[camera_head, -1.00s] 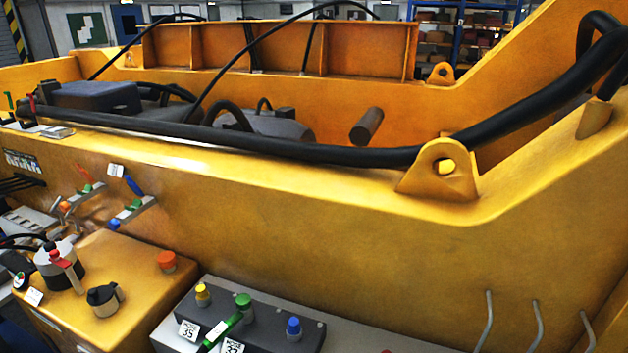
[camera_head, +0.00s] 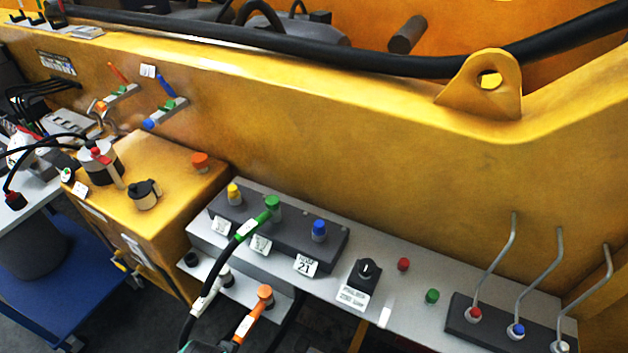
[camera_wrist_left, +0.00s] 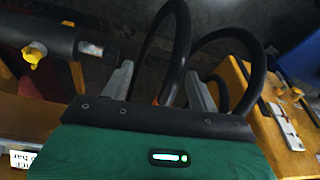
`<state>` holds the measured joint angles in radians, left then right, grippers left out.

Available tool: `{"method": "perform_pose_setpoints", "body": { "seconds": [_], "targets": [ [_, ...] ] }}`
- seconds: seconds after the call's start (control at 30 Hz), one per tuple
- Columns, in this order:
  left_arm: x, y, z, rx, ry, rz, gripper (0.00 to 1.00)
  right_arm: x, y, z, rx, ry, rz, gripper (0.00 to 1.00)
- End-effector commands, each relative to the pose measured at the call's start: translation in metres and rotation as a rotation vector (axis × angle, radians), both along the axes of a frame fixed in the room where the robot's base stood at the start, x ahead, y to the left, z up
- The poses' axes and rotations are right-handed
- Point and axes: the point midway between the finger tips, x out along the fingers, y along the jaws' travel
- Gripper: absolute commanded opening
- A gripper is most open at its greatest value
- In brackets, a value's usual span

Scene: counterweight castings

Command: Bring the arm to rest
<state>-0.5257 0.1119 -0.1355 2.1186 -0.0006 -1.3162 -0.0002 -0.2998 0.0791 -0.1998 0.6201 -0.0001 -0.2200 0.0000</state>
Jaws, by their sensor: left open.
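My left gripper (camera_wrist_left: 160,82) shows in the left wrist view as two grey fingers, spread apart on a dark plate with a green housing behind. Nothing is held between the fingertips. Black hoses loop just beyond and between the fingers, and I cannot tell whether they touch. In the head view only a small dark green part at the bottom edge may be this gripper. My right gripper is in no view.
A green-sleeved cable (camera_head: 247,228) is at the green port on the dark block (camera_head: 290,236). An orange-sleeved cable (camera_head: 249,321) is at a lower orange port. Bent levers (camera_head: 493,263) stand at right. A yellow box (camera_head: 165,210) and blue cart (camera_head: 60,285) are left.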

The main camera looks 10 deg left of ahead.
Motion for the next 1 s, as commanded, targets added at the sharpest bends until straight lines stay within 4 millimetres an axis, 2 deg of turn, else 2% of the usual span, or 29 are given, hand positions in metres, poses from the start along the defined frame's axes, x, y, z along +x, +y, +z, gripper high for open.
{"method": "perform_pose_setpoints", "body": {
  "seconds": [0.03,0.27,0.4,0.47,0.6,0.8,1.0],
  "targets": [
    [0.000,0.000,-0.022,0.001,0.014,-0.001,0.60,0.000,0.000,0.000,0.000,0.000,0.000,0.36],
    [-0.013,0.001,-0.133,0.004,0.051,-0.008,0.60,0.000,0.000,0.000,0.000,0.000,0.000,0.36],
    [-0.034,0.003,-0.195,0.007,0.075,-0.012,0.60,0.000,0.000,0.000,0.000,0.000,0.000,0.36],
    [-0.046,0.005,-0.221,0.007,0.085,-0.015,0.60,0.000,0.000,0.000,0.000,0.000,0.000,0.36],
    [-0.080,0.010,-0.274,0.010,0.110,-0.020,0.60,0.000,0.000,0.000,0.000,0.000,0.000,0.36],
    [-0.141,0.021,-0.336,0.015,0.142,-0.028,0.60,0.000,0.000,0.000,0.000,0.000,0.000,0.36],
    [-0.195,0.032,-0.371,0.020,0.166,-0.034,0.60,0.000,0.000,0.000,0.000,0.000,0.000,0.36]
  ]
}}
